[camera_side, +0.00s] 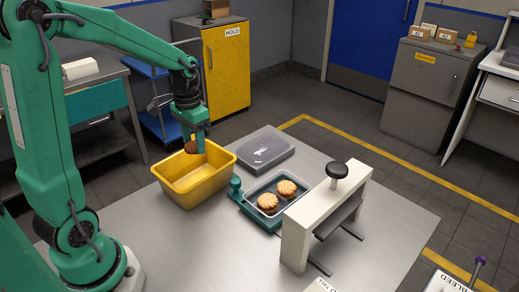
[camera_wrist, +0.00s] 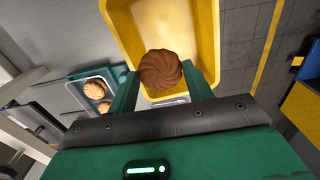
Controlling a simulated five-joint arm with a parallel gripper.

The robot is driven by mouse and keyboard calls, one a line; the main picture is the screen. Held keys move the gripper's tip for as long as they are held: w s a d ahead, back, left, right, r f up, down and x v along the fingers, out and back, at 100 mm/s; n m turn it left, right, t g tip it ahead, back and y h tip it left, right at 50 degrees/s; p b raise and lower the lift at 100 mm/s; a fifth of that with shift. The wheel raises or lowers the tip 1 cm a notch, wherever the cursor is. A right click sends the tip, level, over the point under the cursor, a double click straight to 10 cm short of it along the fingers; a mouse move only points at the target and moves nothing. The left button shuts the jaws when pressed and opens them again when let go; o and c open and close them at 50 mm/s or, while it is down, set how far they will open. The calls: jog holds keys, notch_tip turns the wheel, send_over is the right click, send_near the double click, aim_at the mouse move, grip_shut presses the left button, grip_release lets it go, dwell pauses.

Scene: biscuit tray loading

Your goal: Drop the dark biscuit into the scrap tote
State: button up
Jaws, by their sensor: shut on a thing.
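The dark biscuit (camera_wrist: 160,69) is round and brown with swirled ridges. My gripper (camera_side: 197,148) is shut on it, with a green finger on each side in the wrist view. In the side view the dark biscuit (camera_side: 190,147) is partly hidden by a finger. The scrap tote (camera_side: 196,187) is a yellow open bin on the metal table. The gripper and biscuit are above the tote, near its back rim in the side view. In the wrist view the yellow tote (camera_wrist: 207,30) lies behind and below the biscuit. What I see of its inside looks empty.
A tray (camera_side: 250,196) with two golden biscuits (camera_side: 267,202) sits right of the tote on a green holder. A grey lidded container (camera_side: 266,149) lies behind it. A white gantry-like frame (camera_side: 300,232) with a black knob stands right of the tray. The table's front middle is clear.

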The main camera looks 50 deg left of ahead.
jog(key=shift+f, duration=2.85)
jog(key=o, duration=0.8)
jog(key=shift+c, duration=0.2)
jog(key=shift+r, duration=0.15)
jog(key=shift+r, duration=3.75)
